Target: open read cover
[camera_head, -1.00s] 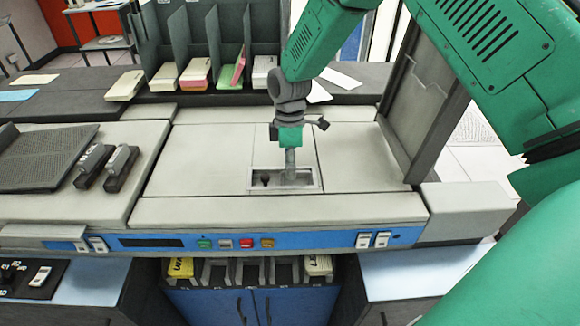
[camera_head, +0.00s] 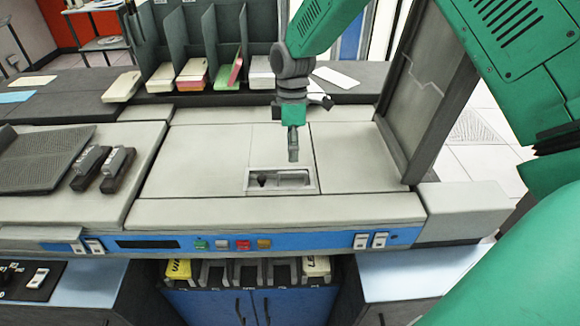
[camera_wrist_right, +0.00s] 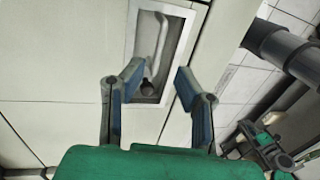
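The read cover (camera_head: 345,160) is a pale panel on top of the card machine, and it lies flat. A recessed rectangular well (camera_head: 280,180) with a handle in it sits near its front edge. In the right wrist view the well's handle (camera_wrist_right: 160,45) shows as a light bar with a dark round knob (camera_wrist_right: 148,87) at one end. My right gripper (camera_head: 293,160) points down above the well, apart from it. In the wrist view its two fingers (camera_wrist_right: 157,90) are spread, with nothing between them but the well below. My left gripper is not in view.
A tall dark upright panel (camera_head: 425,95) stands at the right of the machine top, near my right arm. Dark card racks (camera_head: 205,45) stand behind. A front strip with buttons (camera_head: 243,244) runs below. The pale top around the well is clear.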

